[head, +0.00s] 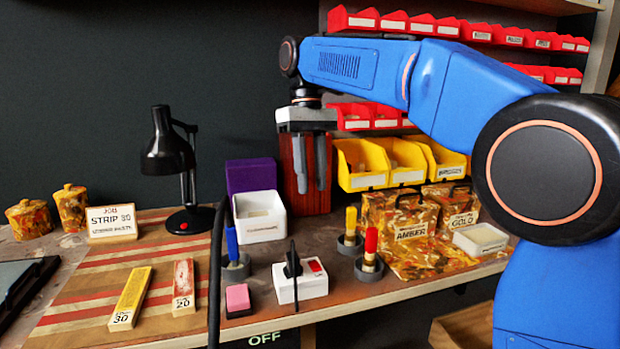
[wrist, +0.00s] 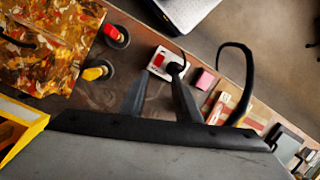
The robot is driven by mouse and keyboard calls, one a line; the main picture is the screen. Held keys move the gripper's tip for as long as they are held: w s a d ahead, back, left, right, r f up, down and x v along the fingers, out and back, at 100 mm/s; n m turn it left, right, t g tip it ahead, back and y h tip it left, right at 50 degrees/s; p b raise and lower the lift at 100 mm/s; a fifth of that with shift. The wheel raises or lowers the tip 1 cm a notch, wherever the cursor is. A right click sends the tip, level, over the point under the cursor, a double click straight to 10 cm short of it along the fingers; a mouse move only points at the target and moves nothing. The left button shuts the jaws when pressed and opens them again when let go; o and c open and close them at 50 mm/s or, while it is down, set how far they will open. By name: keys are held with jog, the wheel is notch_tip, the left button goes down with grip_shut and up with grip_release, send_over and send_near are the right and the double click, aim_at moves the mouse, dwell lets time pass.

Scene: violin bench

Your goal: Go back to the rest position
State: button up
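My gripper (head: 310,187) hangs pointing down above the back of the bench, in front of a dark red-brown block (head: 317,202). Its two dark fingers are apart with nothing between them. In the wrist view the gripper (wrist: 158,88) also shows two separate fingers with bench top between them. My blue arm reaches in from the right, high over the bench. The fingertips look clear of the bench surface.
A white open box (head: 259,228) and purple box (head: 251,175) stand left of the gripper. Yellow bins (head: 361,182) stand right, red bins (head: 353,20) above. A black lamp (head: 168,150) stands left. Brush holders (head: 235,268), a white switch box (head: 314,288) and camouflage-patterned bags (head: 400,215) occupy the front.

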jog(key=s+d+f+m+t, duration=0.1)
jog(key=s+d+f, duration=0.25)
jog(key=d, duration=0.25)
jog(key=s+d+f+m+t+y, duration=0.1)
jog(key=s+d+f+m+t, duration=0.1)
jog(key=s+d, duration=0.3)
jog(key=s+d+f+m+t, duration=0.1)
jog(key=s+d+f, duration=0.2)
jog(key=d, duration=0.5)
jog(key=s+d+f+m+t, duration=0.1)
jog(key=s+d+f, duration=0.3)
jog(key=s+f, duration=0.3)
jog(key=s+d+f+m+t, duration=0.2)
jog(key=s+d+f, duration=0.3)
jog(key=f, duration=0.5)
jog(key=shift+s+d+m+t, duration=0.15)
jog(key=shift+s+m+t, duration=0.15)
jog(key=shift+s, duration=0.85)
